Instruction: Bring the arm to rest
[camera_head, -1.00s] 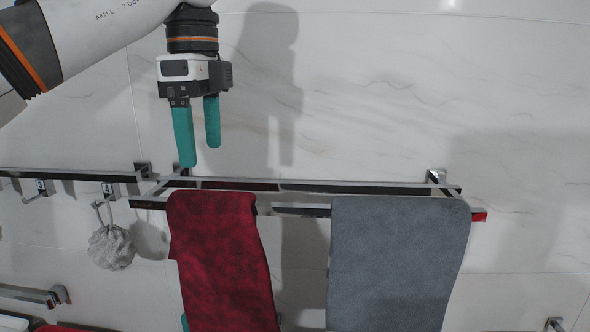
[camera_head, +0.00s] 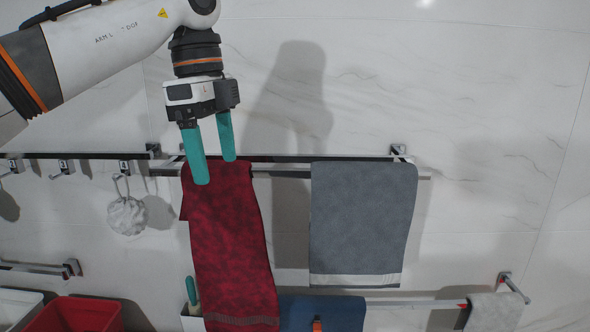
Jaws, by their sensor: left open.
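My left gripper (camera_head: 215,172) has two teal fingers that point down and stand apart, with nothing between them that I can make out. Its arm comes in from the upper left. The fingertips overlap the top of a red towel (camera_head: 233,245) in the picture; I cannot tell whether they touch it. The red towel hangs over the upper towel rail (camera_head: 280,166). My right gripper is not in view.
A grey towel (camera_head: 362,220) hangs on the same rail to the right. Below are a blue towel (camera_head: 345,312), a light grey towel (camera_head: 495,312) and a red bin (camera_head: 75,316). A white loofah (camera_head: 127,216) hangs from a hook at left. The wall above the rail is clear.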

